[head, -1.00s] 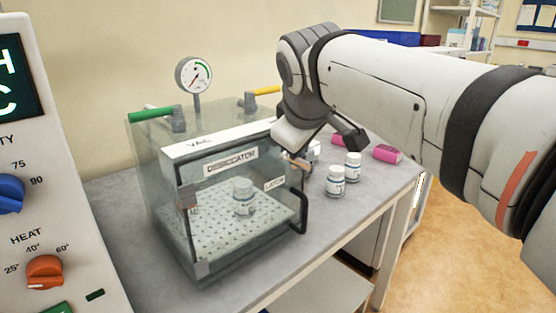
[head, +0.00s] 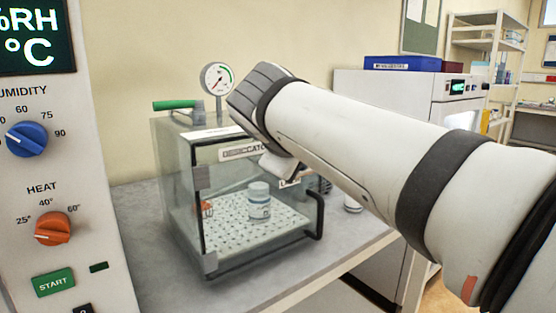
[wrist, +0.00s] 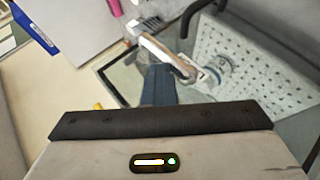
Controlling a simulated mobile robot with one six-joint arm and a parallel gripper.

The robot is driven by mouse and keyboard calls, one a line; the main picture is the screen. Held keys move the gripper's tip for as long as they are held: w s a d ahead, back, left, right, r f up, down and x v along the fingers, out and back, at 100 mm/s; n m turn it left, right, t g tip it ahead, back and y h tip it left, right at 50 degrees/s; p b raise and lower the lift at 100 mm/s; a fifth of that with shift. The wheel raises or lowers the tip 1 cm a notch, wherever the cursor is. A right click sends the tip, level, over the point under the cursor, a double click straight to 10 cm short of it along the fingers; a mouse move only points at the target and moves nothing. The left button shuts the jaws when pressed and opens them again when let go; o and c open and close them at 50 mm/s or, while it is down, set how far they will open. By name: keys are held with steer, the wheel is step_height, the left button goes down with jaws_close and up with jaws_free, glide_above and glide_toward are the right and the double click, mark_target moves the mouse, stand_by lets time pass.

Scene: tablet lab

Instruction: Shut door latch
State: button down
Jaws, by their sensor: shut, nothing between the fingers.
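The desiccator (head: 185,160) is a clear box on the bench, with a gauge on top. Its dark-framed glass door (head: 225,190) faces me and appears to lie against the front. The black door handle (head: 320,215) is at its right edge. The latch label (head: 289,183) is partly covered by my arm, and the latch itself is hidden in the head view. My gripper's fingers are hidden there too. In the wrist view my gripper (wrist: 158,72) is shut and empty, close beside a pale slanted bar (wrist: 162,52); I cannot tell whether they touch or whether this is the latch.
A white-capped bottle (head: 259,200) stands inside on the perforated shelf. A control panel (head: 60,190) stands close on the left. A white machine (head: 360,88) with a blue box on top is behind my arm.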

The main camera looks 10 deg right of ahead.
steer(key=shift+s+f, duration=0.1)
steer(key=shift+f, duration=0.35)
steer(key=shift+r, duration=0.1)
steer(key=r+p+v, duration=0.1)
steer(key=p+v, duration=0.3)
steer(key=v, duration=0.8)
steer(key=shift+r, duration=0.35)
steer(key=shift+d, duration=0.1)
